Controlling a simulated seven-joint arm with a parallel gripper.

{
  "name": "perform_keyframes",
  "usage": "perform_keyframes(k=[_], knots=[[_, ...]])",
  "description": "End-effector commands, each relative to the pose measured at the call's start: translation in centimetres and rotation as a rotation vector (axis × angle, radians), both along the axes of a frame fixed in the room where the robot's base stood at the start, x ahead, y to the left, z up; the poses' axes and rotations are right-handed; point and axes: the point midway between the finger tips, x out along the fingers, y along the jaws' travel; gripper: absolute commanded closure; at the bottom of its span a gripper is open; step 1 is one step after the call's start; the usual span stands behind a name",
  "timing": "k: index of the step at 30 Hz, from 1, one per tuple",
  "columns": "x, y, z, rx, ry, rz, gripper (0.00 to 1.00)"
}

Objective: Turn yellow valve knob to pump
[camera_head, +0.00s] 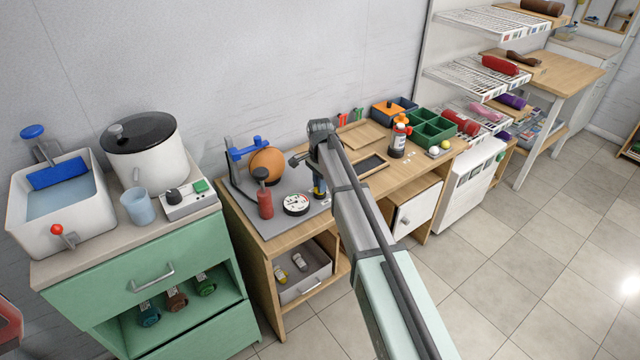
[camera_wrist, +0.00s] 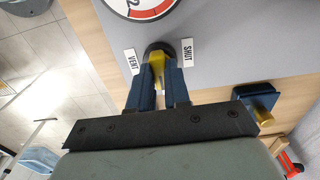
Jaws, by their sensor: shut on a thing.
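The yellow valve knob (camera_wrist: 158,68) sits on a dark round base on the grey board (camera_wrist: 215,50). My gripper (camera_wrist: 156,82) has its two blue fingers closed around the knob, one on each side. A VENT label (camera_wrist: 131,62) lies left of the knob and a SHUT label (camera_wrist: 187,52) lies right of it. No PUMP label can be read. In the head view, my gripper (camera_head: 319,184) reaches down to the right side of the grey board, and the knob cannot be made out there. A white gauge with a red arc (camera_head: 296,204) is left of the gripper.
A red cylinder (camera_head: 265,204) and an orange ball (camera_head: 267,163) beside a blue-handled stand are on the board, left of my gripper. A blue block with a yellow part (camera_wrist: 258,101) is close to my gripper's right side. Green bins (camera_head: 432,130) and a bottle (camera_head: 398,142) stand further right.

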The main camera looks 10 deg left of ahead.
Motion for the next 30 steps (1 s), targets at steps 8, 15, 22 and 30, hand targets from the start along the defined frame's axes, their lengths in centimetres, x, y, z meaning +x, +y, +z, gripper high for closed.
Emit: perform_keyframes(k=[8,15,22,30], knots=[[-0.1,0.0,-0.1,0.001,0.002,0.001,0.68],[0.0,0.0,0.0,0.0,0.001,0.001,0.57],[0.0,0.0,0.6,0.0,0.0,0.001,0.57],[0.1,0.0,4.6,0.001,-0.002,0.001,0.57]])
